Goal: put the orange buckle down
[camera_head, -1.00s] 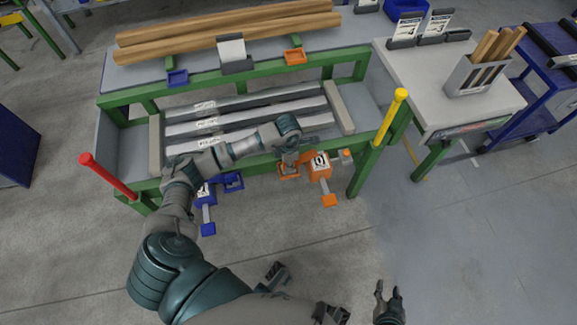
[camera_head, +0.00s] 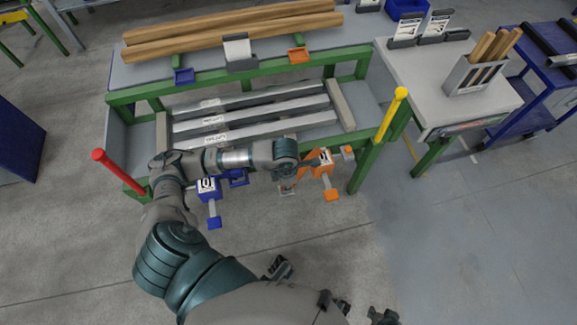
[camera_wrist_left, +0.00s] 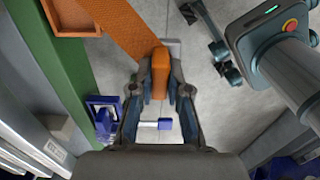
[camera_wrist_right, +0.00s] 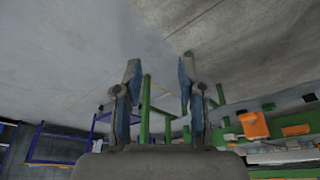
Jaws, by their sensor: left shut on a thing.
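My left gripper (camera_wrist_left: 160,95) is shut on the orange buckle (camera_wrist_left: 160,72), which stands between its fingertips in the left wrist view. A broad orange strap-like piece (camera_wrist_left: 122,25) runs from the buckle to the upper left. In the head view my left gripper (camera_head: 308,164) is at the green front rail, and its hand and wrist hide part of the orange parts there. An orange part with a white label (camera_head: 325,157) shows just beside it. My right gripper (camera_wrist_right: 158,72) is open and empty; it also shows at the bottom edge of the head view (camera_head: 383,316).
A blue labelled buckle (camera_head: 207,185) hangs at the green rack's front rail, below my left forearm. Grey bars (camera_head: 250,115) lie in the rack. A red post (camera_head: 118,172) and a yellow post (camera_head: 392,115) stand at its ends. The floor in front is clear.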

